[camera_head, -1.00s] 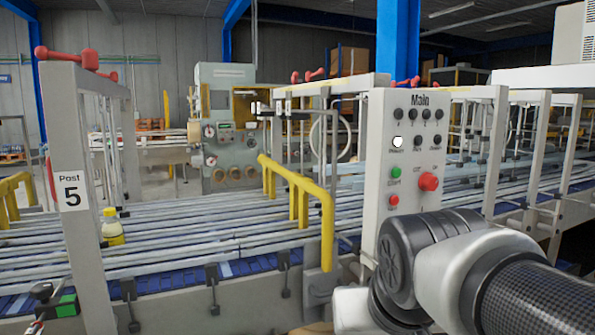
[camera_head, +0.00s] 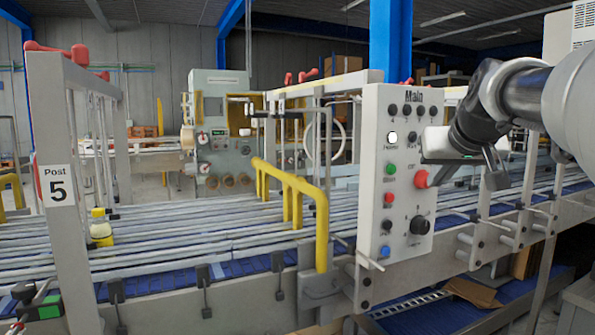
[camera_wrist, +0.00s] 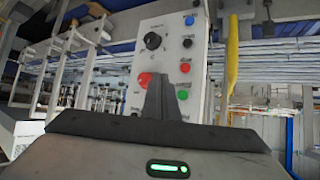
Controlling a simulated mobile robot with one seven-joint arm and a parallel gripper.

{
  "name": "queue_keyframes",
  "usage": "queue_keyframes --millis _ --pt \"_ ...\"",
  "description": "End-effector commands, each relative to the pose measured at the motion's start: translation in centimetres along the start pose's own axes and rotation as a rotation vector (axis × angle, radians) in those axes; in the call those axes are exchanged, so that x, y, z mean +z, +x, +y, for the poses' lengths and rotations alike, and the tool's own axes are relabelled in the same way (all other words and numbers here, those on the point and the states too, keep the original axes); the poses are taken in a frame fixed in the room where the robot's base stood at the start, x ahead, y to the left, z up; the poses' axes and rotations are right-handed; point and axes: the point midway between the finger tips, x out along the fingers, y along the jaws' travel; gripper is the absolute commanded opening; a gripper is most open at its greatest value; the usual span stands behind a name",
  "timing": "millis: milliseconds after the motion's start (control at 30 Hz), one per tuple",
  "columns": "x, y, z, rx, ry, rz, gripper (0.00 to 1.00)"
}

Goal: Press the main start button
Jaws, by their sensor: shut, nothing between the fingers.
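The grey control panel (camera_head: 368,215) headed "Main" stands right of centre in the head view. Its green button (camera_head: 390,169), with a small label too blurred to read, sits below a lit white button (camera_head: 392,137). The green button also shows in the wrist view (camera_wrist: 183,94), where the panel appears upside down. My gripper (camera_head: 440,144) is at the panel's right side in the head view, overlapping its upper right edge. In the wrist view its dark fingers (camera_wrist: 160,92) are together and empty, pointing toward the panel between the red mushroom button and the green button.
The red mushroom button (camera_head: 421,179) is close below my gripper. A yellow rail (camera_head: 322,230) stands left of the panel. The conveyor (camera_head: 200,240) runs behind.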

Motion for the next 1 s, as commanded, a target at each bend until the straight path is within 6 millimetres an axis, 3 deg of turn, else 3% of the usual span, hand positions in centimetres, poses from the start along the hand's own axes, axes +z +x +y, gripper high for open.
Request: queue_keyframes --millis 467,1000 --pt "-0.4 0.2 -0.3 -0.001 -0.003 -0.001 0.0" --pt "-4.0 4.9 -3.8 -0.001 -0.004 -0.002 0.0"
